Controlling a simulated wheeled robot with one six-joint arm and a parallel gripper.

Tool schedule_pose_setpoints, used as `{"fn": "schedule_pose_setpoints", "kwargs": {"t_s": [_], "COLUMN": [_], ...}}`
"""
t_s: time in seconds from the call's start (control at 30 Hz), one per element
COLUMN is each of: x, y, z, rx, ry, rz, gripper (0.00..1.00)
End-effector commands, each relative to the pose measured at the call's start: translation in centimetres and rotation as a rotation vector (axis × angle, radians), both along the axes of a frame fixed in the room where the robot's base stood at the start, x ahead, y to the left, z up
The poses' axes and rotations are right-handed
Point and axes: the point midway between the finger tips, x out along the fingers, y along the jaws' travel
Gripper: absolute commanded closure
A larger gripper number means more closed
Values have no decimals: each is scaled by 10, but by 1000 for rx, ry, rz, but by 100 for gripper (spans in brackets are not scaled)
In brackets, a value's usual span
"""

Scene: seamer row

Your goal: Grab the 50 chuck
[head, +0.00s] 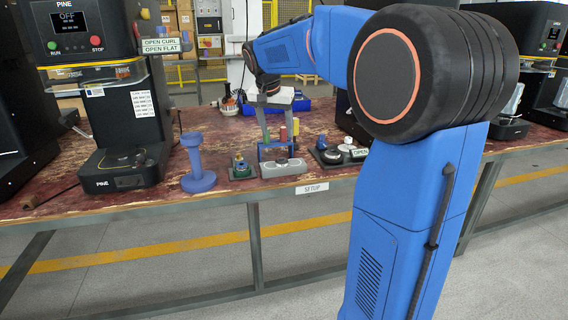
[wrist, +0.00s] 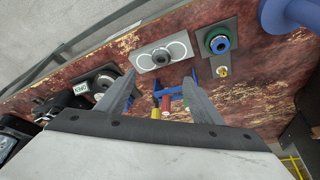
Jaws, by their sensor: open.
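No mark reading "50" is legible, so I cannot tell for sure which piece is the 50 chuck. A dark round piece with a centre hole (wrist: 161,56) sits in the middle of a grey plate (wrist: 143,62) with white rings. In the head view that grey plate (head: 284,170) lies at the table's front edge. My gripper (wrist: 160,76) is open and empty, pointing down over the table. In the head view my gripper (head: 276,132) hangs above the blue rack.
A blue rack (wrist: 171,93) with red and yellow pieces stands between my fingers in the wrist view. A plate with a green and blue ring (wrist: 218,40) lies beside the grey plate. A blue spool stand (head: 198,168) and a PINE machine (head: 122,172) stand to the left.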

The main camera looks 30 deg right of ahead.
Motion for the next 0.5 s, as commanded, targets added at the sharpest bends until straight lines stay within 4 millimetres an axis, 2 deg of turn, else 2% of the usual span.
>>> {"fn": "schedule_pose_setpoints", "kwargs": {"t_s": [0.3,0.5], "x": [13,19], "y": [-16,-22], "z": [-53,-74], "rx": [0,1], "ry": [3,1], "rz": [-1,1], "gripper": [40,40]}}
